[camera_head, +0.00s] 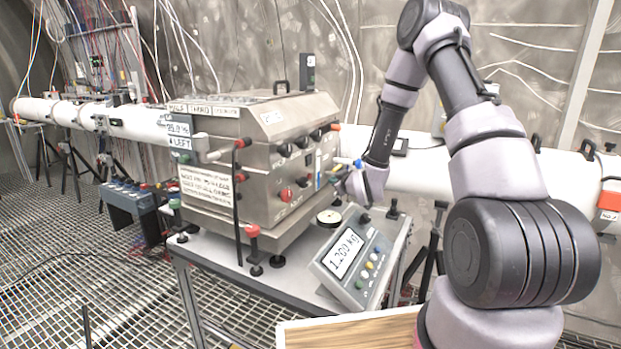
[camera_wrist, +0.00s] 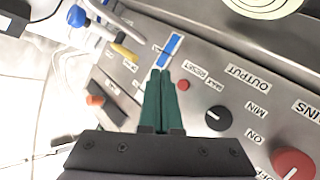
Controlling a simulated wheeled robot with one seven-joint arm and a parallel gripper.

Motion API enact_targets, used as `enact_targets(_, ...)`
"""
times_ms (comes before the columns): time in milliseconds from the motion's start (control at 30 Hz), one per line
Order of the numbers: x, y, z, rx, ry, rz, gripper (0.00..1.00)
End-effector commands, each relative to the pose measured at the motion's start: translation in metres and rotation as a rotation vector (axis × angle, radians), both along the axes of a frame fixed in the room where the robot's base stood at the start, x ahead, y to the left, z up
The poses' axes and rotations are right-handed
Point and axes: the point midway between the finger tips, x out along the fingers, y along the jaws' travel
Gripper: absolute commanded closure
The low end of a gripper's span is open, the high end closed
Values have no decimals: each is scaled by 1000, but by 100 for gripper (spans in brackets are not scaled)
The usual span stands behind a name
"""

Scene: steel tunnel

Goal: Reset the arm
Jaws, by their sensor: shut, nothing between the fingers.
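My arm reaches down from the right in the head view, and my gripper (camera_head: 341,181) is close to the front panel of a steel box (camera_head: 262,180). In the wrist view my gripper (camera_wrist: 160,73) has its two green fingers together with nothing between them. The fingertips are over the panel, just below a blue-and-white strip (camera_wrist: 170,50). A small red button (camera_wrist: 183,85) is just right of the fingers, near a label reading RESET (camera_wrist: 194,70). I cannot tell whether the fingertips touch the panel.
A black knob (camera_wrist: 218,117) and a red knob (camera_wrist: 293,163) are on the panel. A scale display (camera_head: 347,257) reading 1.200 kg is on the table. A white pipe (camera_head: 470,160) runs behind. A wooden board (camera_head: 350,332) is at the bottom.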

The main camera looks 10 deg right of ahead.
Motion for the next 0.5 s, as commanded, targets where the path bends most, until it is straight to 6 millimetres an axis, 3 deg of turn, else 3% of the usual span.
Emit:
enact_targets(167,1,-4,20,13,23,-16,100)
enact_targets(367,-11,-21,87,75,128,-94,100)
enact_targets(500,-37,-33,136,139,216,-168,100)
